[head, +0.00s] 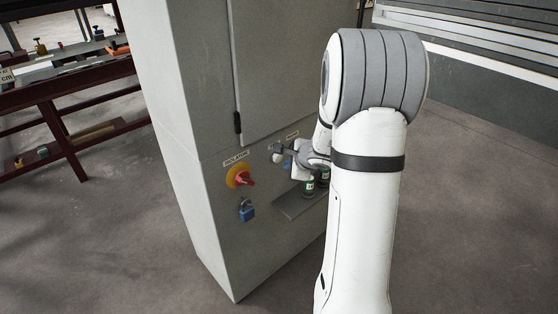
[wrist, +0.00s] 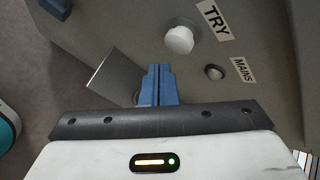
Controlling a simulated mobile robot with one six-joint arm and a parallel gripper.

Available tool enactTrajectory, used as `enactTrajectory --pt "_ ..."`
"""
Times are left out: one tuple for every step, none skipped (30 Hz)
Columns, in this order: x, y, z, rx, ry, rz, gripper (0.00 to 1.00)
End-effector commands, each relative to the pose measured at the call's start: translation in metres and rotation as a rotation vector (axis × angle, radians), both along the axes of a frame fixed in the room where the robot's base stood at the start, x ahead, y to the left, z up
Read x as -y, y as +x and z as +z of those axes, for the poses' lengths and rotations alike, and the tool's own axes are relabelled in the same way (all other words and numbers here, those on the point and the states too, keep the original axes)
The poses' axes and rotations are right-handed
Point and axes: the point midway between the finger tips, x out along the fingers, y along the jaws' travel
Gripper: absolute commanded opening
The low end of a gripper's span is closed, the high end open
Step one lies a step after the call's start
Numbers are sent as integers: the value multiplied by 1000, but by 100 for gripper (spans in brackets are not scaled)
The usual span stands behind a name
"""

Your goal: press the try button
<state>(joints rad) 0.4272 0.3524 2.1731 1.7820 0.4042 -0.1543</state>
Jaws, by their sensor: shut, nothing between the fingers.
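The try button is a white round knob (wrist: 180,40) on the grey cabinet face, beside the TRY label (wrist: 212,20) in the wrist view. In the head view a small white knob (head: 277,158), which looks like the same button, shows just left of my gripper (head: 288,163). The blue fingers of my gripper (wrist: 158,68) are shut together with nothing between them. In the wrist view their tips point toward the panel, below and left of the button. A gap shows between tips and button in the picture; the depth is hard to judge.
A small round fitting (wrist: 214,72) sits by the MAINS label (wrist: 242,70). On the cabinet (head: 185,120) are a red isolator handle (head: 245,179), a blue padlock (head: 246,212) and a low shelf (head: 290,206) with dark green-banded items (head: 309,189). Open floor (head: 100,235) lies left.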

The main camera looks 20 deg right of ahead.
Motion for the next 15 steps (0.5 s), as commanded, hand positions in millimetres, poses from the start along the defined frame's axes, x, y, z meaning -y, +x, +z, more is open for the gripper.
enactTrajectory --pt "2 -5 -2 0 1 -2 0" --pt "4 -8 -2 0 1 -2 0" --pt "5 -12 -2 1 0 -2 0" --pt "6 -15 -2 1 0 -2 0" --pt "7 -17 -2 1 0 -2 0" --pt "8 -21 -2 0 0 -2 0" --pt "9 -24 -2 1 -1 -1 0" --pt "10 -27 -2 0 -1 -2 0" --pt "12 -31 -2 1 -1 -3 0" --pt "13 -34 -2 0 -1 -2 0" --pt "14 -36 -2 0 0 -2 0" --pt "15 -40 -2 0 0 -2 0" --pt "16 -43 -1 0 1 -2 0" --pt "17 -45 -1 1 0 -3 0" --pt "17 -47 -1 1 0 -1 0"
